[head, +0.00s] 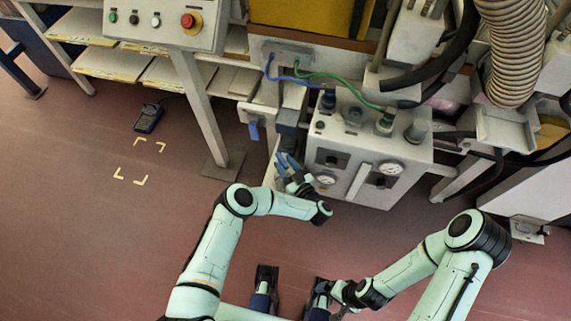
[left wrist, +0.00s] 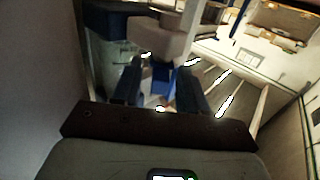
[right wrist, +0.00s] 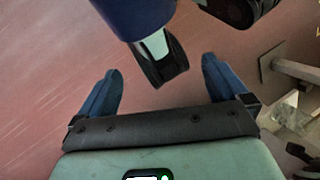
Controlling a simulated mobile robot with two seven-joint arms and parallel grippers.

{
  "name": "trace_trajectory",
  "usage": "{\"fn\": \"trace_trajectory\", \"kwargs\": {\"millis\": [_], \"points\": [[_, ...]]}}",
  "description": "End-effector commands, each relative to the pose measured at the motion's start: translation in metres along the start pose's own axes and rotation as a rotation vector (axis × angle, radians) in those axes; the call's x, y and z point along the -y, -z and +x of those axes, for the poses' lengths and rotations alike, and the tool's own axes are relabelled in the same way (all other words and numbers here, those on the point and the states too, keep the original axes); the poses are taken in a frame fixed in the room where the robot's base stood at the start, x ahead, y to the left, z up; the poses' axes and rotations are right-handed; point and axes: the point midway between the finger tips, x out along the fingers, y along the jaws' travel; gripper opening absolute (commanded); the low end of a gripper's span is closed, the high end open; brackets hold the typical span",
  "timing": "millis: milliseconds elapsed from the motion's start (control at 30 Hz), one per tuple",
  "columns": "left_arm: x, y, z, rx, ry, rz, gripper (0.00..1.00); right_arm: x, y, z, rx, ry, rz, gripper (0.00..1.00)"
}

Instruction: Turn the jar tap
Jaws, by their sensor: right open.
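My left gripper (head: 284,160) is at the left side of the pale machine box, below a dark blue-grey upright part (head: 290,118). In the left wrist view its two blue fingers (left wrist: 159,88) stand partly apart, with a small blue piece (left wrist: 163,78), possibly the jar tap, between them under a pale block (left wrist: 160,40). I cannot tell whether the fingers touch it. A clear, glassy surface (left wrist: 115,70) shows left of the fingers. The jar is not clear in the head view. My right gripper (right wrist: 160,85) is open and empty, low over the floor.
The pale box (head: 375,150) carries gauges and blue and green hoses. A blue handle (head: 253,131) hangs on a plate to its left. A slanted leg (head: 200,100) supports the control panel (head: 160,20). A pedal (head: 149,118) lies on the open red floor (head: 90,220).

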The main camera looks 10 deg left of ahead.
Motion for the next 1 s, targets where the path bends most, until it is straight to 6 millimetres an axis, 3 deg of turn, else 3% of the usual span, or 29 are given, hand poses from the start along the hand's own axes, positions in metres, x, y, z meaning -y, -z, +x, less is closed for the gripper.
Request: {"fn": "trace_trajectory", "kwargs": {"millis": [267,467,733,1000], "points": [[-0.001,0.002,-0.001,-0.002,0.0,-0.001,0.43,0.001,0.0,-0.002,0.001,0.0,0.0,1.0],[-0.003,0.005,-0.015,-0.001,-0.004,-0.001,0.43,0.004,-0.008,-0.017,0.022,-0.004,0.001,1.0],[-0.004,0.01,-0.055,-0.008,-0.008,-0.001,0.43,0.016,-0.011,-0.054,0.032,-0.005,0.0,1.0],[-0.002,0.003,-0.108,-0.005,-0.007,-0.001,0.43,0.018,-0.01,-0.061,0.029,-0.004,-0.001,1.0]]}}
